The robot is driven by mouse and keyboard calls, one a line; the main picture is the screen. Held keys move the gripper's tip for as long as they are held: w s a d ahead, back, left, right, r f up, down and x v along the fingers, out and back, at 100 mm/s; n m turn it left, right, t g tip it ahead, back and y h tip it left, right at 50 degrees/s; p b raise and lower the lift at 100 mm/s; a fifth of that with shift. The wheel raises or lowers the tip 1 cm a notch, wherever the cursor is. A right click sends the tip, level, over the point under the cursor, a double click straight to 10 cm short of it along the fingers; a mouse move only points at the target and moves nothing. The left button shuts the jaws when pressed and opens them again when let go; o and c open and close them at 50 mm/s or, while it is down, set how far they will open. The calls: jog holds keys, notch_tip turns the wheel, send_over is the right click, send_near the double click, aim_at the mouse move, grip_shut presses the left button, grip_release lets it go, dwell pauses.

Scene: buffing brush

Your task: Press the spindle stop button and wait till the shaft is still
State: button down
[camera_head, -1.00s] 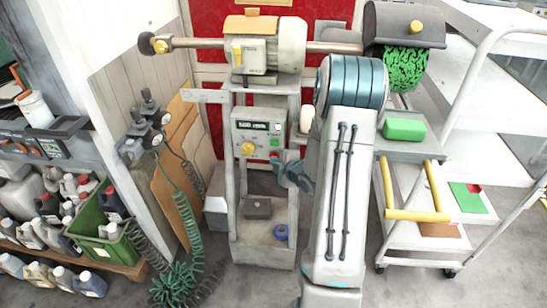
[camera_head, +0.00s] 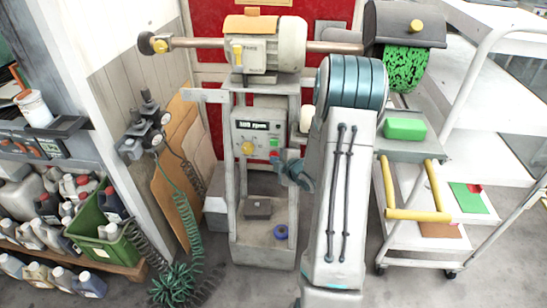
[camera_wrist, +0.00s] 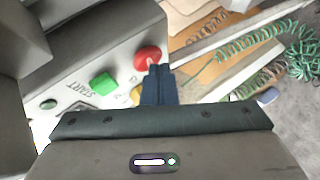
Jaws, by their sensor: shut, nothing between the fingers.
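The buffing machine's control panel (camera_head: 246,128) faces me on the stand. In the wrist view, a red mushroom button (camera_wrist: 148,57) sits at the panel's corner, with a green START button (camera_wrist: 103,82) beside it. My gripper (camera_wrist: 157,72) is shut and empty, its fingertips right at the edge of the red button; I cannot tell whether they touch or press it. In the head view my gripper (camera_head: 281,160) is beside the panel's lower right.
A green block (camera_head: 404,129) rests on a grey shelf right of my arm. Coiled green hoses (camera_head: 178,205) hang at the left, near a green crate (camera_head: 100,225) of bottles.

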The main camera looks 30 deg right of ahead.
jog(key=shift+s+a+b, duration=0.35)
jog(key=shift+s+b, duration=0.1)
jog(key=shift+s, duration=0.15)
jog(key=s+a+b, duration=0.1)
jog(key=s, duration=0.1)
jog(key=s+a+b, duration=0.1)
jog(key=s+a, duration=0.1)
jog(key=shift+s, duration=0.1)
jog(key=shift+r, duration=0.1)
dwell(0.6)
jog(key=s+a+r+m+g+h+p, duration=0.2)
jog(key=s+a+r+m+g+h, duration=0.25)
jog(key=r+m, duration=0.45)
jog(key=s+a+r+m+g+y+p, duration=0.1)
jog(key=s+a+r+m+g, duration=0.1)
jog(key=s, duration=0.7)
jog(key=s+a+r+m+g+y+p, duration=0.1)
jog(key=s+a+r+m+g+y, duration=0.1)
jog(key=s+a+r, duration=0.4)
jog(key=s+a+m+g, duration=0.1)
jog(key=s+a+m, duration=0.1)
jog(key=s+a, duration=0.1)
jog(key=shift+s+r+m+g, duration=0.15)
jog(key=shift+r+m+g, duration=0.05)
jog(key=shift+m+g, duration=0.15)
